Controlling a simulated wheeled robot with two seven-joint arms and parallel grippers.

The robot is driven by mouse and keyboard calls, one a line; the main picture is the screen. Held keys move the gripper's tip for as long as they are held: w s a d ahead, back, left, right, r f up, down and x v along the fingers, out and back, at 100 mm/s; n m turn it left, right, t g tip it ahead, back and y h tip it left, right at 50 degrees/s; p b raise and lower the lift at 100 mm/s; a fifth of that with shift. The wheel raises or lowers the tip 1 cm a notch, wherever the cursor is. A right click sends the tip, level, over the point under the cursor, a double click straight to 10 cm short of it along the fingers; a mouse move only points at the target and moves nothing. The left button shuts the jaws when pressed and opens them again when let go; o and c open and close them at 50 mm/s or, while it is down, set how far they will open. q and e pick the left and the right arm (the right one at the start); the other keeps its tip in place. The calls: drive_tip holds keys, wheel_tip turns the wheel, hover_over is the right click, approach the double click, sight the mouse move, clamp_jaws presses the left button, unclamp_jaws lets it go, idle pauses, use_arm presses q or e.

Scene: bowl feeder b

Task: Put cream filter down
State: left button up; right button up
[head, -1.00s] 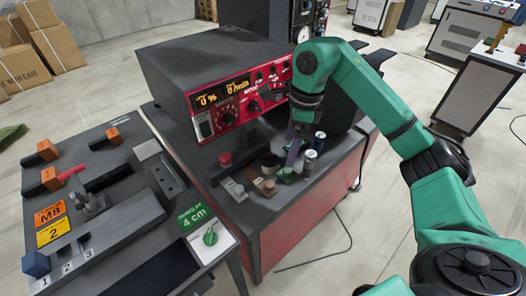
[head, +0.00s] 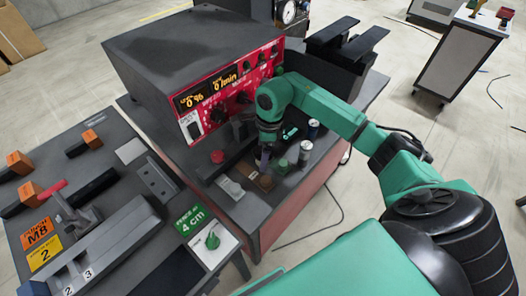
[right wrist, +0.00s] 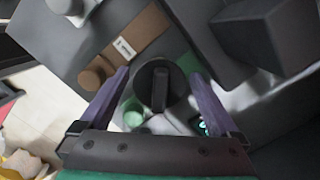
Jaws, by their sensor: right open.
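My right gripper (head: 265,168) is low over the row of small parts at the front of the red machine's bench. In the right wrist view its purple fingers (right wrist: 158,85) are spread, with a dark round piece with a raised bar (right wrist: 158,88) showing between them. A pale flat piece (head: 230,188), possibly the cream filter, lies on the bench left of the gripper. A brown piece with a round knob (right wrist: 95,76) lies beside it. I cannot tell for certain which part is the cream filter. My left gripper is out of view.
A red cap (head: 217,156) and the red machine's front panel (head: 228,88) are behind and left. A dark two-armed fixture (head: 343,55) is behind. A separate grey table (head: 110,155) is at left.

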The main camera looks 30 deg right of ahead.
drive_tip(key=shift+f, duration=0.65)
drive_tip(key=c, duration=1.3)
drive_tip(key=shift+r, duration=0.1)
